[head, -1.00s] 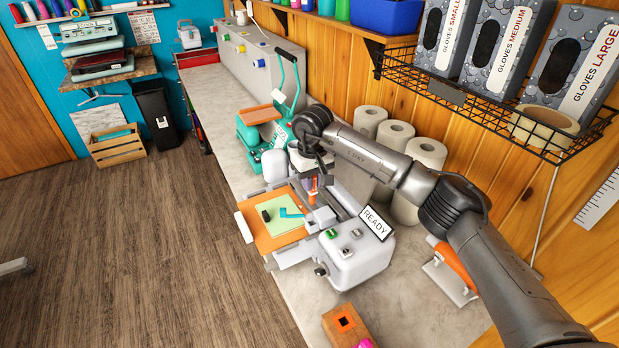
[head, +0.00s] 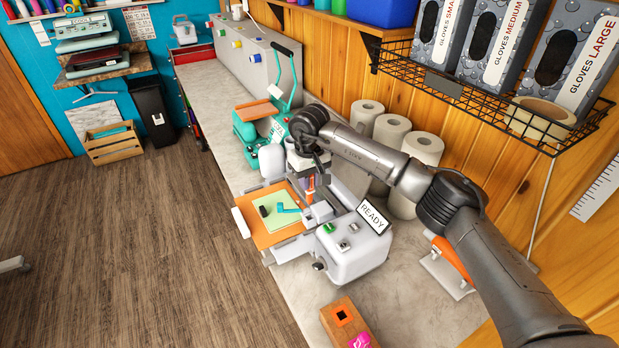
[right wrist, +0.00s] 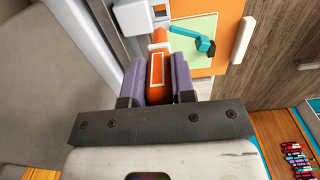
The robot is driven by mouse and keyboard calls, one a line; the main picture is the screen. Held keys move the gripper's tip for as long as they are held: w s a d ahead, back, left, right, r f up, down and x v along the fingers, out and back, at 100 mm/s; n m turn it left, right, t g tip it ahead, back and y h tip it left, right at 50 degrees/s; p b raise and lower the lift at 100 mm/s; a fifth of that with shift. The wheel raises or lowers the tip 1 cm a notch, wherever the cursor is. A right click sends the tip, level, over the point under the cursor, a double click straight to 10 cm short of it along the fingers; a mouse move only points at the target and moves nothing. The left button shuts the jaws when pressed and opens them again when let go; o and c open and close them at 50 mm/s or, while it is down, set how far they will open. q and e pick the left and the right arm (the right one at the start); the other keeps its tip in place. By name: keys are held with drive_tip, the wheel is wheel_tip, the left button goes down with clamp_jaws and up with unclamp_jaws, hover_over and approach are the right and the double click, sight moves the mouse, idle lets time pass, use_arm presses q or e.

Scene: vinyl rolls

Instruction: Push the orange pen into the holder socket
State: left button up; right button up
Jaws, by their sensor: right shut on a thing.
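My right gripper (head: 311,178) is over the white cutting machine (head: 352,252), fingers pointing down. In the right wrist view its purple-padded fingers (right wrist: 158,78) are shut on the orange pen (right wrist: 158,70), which lies between them. A pale collar (right wrist: 159,47) shows around the pen just past the fingertips, with orange beyond it. The pen also shows as a small orange piece in the head view (head: 311,183), close to the machine's grey carriage (head: 320,210). I cannot tell how the pen sits relative to the holder socket. My left gripper is out of view.
An orange mat (head: 262,238) with a pale green sheet lies on the machine, with a teal tool on it. A wooden block (head: 330,322) with an orange-rimmed square hole stands in front. Paper rolls (head: 422,150) stand behind the arm; a wire shelf (head: 450,90) hangs above.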

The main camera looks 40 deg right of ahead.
sight(310, 201)
drive_tip(key=shift+f+b, duration=1.25)
drive_tip(key=shift+f, duration=1.25)
drive_tip(key=shift+f+b, duration=0.3)
drive_tip(key=shift+f, duration=0.35)
drive_tip(key=shift+f+b, duration=1.4)
drive_tip(key=shift+f, duration=0.85)
idle(2.6)
